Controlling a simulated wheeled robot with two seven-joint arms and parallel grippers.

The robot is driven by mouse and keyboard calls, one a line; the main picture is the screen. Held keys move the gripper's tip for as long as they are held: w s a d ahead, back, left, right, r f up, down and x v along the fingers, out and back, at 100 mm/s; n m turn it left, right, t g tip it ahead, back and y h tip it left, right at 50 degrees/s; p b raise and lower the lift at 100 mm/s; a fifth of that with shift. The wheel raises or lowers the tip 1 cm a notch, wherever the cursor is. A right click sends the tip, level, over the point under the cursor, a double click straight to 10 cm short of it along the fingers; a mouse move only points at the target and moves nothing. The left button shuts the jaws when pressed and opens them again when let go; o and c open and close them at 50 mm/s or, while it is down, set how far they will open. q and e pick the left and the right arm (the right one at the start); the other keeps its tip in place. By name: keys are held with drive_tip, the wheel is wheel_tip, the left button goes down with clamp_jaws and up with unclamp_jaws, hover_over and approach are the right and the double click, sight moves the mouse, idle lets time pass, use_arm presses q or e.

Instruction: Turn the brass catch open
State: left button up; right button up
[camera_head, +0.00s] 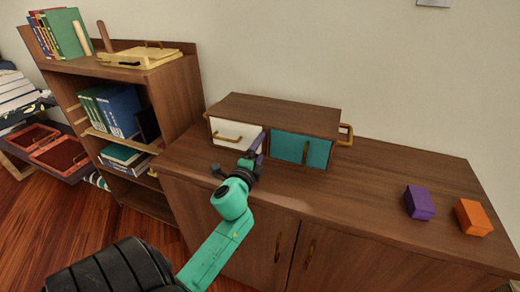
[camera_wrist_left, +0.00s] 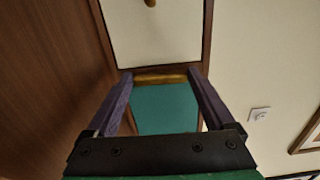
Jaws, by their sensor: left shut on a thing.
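A wooden box stands on the cabinet top, with a white front (camera_head: 240,132) on the left and a teal front (camera_head: 290,147) on the right. The brass catch (camera_wrist_left: 160,76) shows in the left wrist view as a short bar where the white front meets the teal one. My left gripper (camera_head: 261,141) is in front of that seam, with its two purple fingers at the two ends of the bar, shut on it. In the head view the gripper hides the catch. My right gripper is in neither view.
A purple block (camera_head: 419,203) and an orange block (camera_head: 473,217) lie on the right of the cabinet top (camera_head: 365,190). Brass handles sit on the white front (camera_head: 228,138) and teal front (camera_head: 305,152). A bookshelf (camera_head: 180,95) stands at the left. The cabinet top between box and blocks is clear.

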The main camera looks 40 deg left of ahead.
use_arm(q)
drive_tip(key=shift+f, duration=0.1)
idle(0.5)
drive_tip(key=o, duration=1.1)
drive_tip(key=shift+s, duration=0.1)
drive_tip(key=b+v, duration=0.3)
drive_tip(key=v, duration=1.1)
drive_tip(key=shift+s+d, duration=0.1)
drive_tip(key=shift+s, duration=0.05)
